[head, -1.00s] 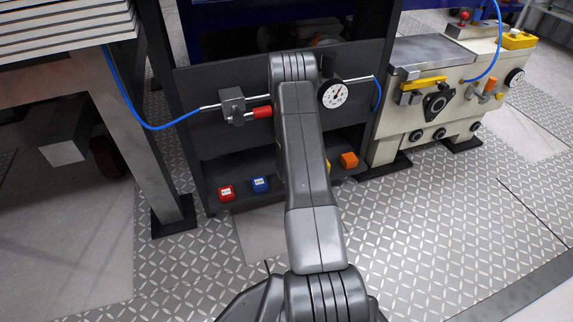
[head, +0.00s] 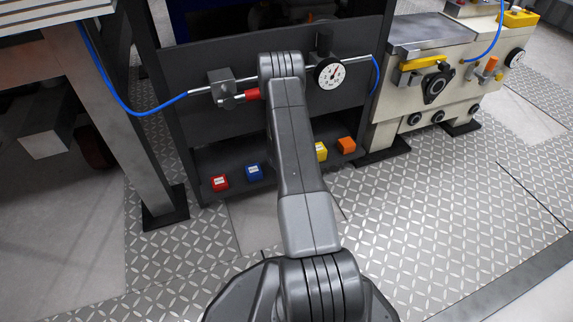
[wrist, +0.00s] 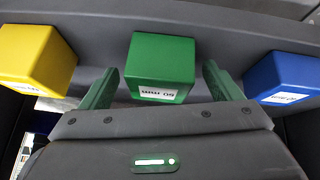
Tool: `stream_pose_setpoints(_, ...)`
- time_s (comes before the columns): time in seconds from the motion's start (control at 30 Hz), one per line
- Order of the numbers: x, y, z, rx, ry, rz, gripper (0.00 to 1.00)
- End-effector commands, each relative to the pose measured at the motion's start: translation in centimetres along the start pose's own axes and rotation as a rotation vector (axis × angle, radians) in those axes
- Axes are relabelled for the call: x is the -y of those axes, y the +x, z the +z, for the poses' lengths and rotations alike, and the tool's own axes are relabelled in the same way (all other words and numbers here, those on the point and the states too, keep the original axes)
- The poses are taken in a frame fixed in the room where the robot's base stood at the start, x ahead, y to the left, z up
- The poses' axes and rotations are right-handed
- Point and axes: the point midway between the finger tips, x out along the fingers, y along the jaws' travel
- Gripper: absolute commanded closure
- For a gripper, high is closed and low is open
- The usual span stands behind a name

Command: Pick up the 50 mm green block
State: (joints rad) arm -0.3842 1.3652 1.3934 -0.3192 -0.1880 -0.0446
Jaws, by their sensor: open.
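The green block (wrist: 162,64) with a white "50 mm" label sits on a dark shelf (wrist: 225,45) in the wrist view. My gripper (wrist: 160,82) is open, with one green finger to each side of the block's lower part in the picture. The fingers look apart from the block, with gaps on both sides. In the head view the green block and my gripper are hidden behind my own arm.
A yellow block (wrist: 35,58) is left of the green one and a blue block (wrist: 285,78) is right of it. In the head view a red block (head: 219,183) and an orange block (head: 346,145) stand at the row's ends. A gauge (head: 329,74) and pipe are above the shelf.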

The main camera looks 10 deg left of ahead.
Motion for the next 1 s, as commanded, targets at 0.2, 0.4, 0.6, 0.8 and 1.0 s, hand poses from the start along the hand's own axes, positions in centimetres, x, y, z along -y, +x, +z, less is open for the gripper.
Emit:
stream_pose_setpoints(0.2,0.0,-0.1,0.0,0.0,0.0,0.0,0.45)
stream_pose_setpoints(0.4,0.0,-0.1,0.0,0.001,0.0,0.0,0.83)
stream_pose_setpoints(0.6,0.0,-0.1,-0.1,-0.001,0.0,0.0,0.83)
stream_pose_setpoints(0.8,0.0,-0.8,0.0,0.0,0.001,0.0,0.89)
stream_pose_setpoints(1.0,0.2,-3.3,0.7,0.0,0.003,0.0,0.89)
